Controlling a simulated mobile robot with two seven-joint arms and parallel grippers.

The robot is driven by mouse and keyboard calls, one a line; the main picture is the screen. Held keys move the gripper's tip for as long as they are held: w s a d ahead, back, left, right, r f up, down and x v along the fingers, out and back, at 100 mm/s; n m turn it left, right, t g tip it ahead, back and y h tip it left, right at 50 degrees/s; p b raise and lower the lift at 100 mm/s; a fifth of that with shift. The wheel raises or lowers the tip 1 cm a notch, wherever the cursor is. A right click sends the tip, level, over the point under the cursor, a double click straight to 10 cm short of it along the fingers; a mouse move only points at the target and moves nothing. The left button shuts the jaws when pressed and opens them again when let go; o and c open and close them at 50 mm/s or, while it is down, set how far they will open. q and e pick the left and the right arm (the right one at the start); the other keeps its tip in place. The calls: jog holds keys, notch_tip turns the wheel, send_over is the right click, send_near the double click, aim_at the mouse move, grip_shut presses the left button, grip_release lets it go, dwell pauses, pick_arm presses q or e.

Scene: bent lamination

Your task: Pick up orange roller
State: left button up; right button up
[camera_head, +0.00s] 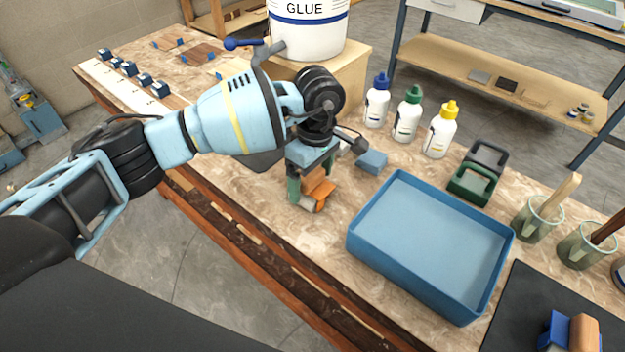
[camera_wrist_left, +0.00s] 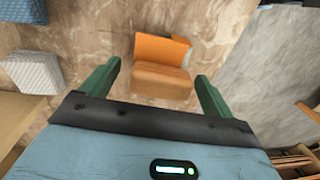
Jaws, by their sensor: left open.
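The orange roller (camera_head: 318,188) is on the bench, left of the blue tray, partly hidden by my left gripper (camera_head: 309,192). In the left wrist view the orange roller (camera_wrist_left: 162,68) shows an orange part and a browner block. It lies between and just beyond the two green fingers of my left gripper (camera_wrist_left: 158,72). The fingers are apart, with a gap to the roller on both sides. The gripper is open and points down over the roller. My right gripper is not in view.
The blue tray (camera_head: 430,295) stands right of the roller. A small blue block (camera_head: 371,162) lies behind it. Glue bottles (camera_head: 406,120), a glue bucket (camera_head: 308,30) and green cups (camera_head: 537,222) stand farther off. A blue-and-tan tool (camera_head: 578,333) lies on the black mat (camera_head: 530,300).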

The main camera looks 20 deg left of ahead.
pick_arm(q)
jog(key=shift+s+f, duration=0.1)
jog(key=shift+f, duration=0.6)
jog(key=shift+c, duration=0.5)
jog(key=c, duration=1.1)
jog(key=shift+o, duration=0.2)
jog(key=shift+r, duration=0.1)
jog(key=shift+r, duration=0.5)
notch_tip(320, 180, up, 2)
jog(key=shift+r, duration=0.1)
jog(key=s+r, duration=0.1)
jog(key=s, duration=1.5)
jog(key=shift+a+r+b, duration=0.3)
jog(key=shift+r+b, duration=0.05)
jog(key=shift+b, duration=0.05)
